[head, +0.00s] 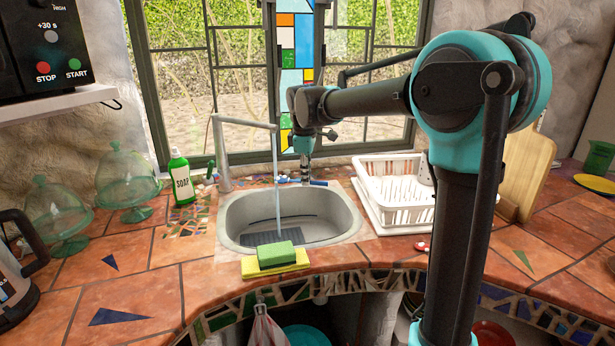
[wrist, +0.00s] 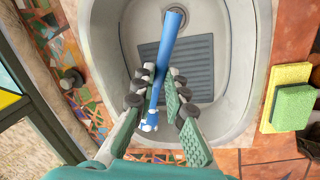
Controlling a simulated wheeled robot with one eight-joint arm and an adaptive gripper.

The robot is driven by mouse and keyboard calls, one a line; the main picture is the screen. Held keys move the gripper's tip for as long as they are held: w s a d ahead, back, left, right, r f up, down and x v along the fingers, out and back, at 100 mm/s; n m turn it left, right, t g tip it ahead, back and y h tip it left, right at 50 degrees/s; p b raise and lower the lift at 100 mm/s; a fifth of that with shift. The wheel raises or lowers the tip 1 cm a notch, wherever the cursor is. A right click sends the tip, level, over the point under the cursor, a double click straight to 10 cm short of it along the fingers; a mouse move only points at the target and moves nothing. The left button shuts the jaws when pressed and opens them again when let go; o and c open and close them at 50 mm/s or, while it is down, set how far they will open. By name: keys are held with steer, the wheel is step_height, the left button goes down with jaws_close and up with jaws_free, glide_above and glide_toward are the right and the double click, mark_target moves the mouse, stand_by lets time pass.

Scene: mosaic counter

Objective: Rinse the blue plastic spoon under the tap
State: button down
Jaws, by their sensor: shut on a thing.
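Water runs in a thin stream (head: 277,190) from the grey tap (head: 222,150) down into the sink (head: 340,228). My gripper (head: 306,180) is over the back of the sink, just right of the stream, shut on the blue plastic spoon (head: 319,183). In the wrist view, the spoon (wrist: 171,38) passes between the fingers, its long blue part stretching toward the drain. A small blue-and-white patch (wrist: 150,122) shows on the near side of the fingers. The spoon's left end is close to the stream; I cannot tell whether water touches it.
A green sponge (head: 276,253) on a yellow cloth (head: 250,269) lies at the sink's front rim. A white dish rack (head: 395,205) stands right of the sink. A green soap bottle (head: 181,178) and glass domes (head: 128,178) stand left. The window is close behind.

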steer(key=shift+w+a, duration=1.45)
steer(key=shift+w, duration=0.3)
steer(key=shift+w+d, duration=0.1)
steer(key=shift+w+d, duration=0.3)
steer(key=shift+d, duration=0.05)
steer(key=shift+s+a, duration=0.15)
steer(key=shift+s+a, duration=0.25)
steer(key=shift+a, duration=0.05)
steer(key=shift+w+d, duration=0.1)
steer(key=shift+d, duration=0.05)
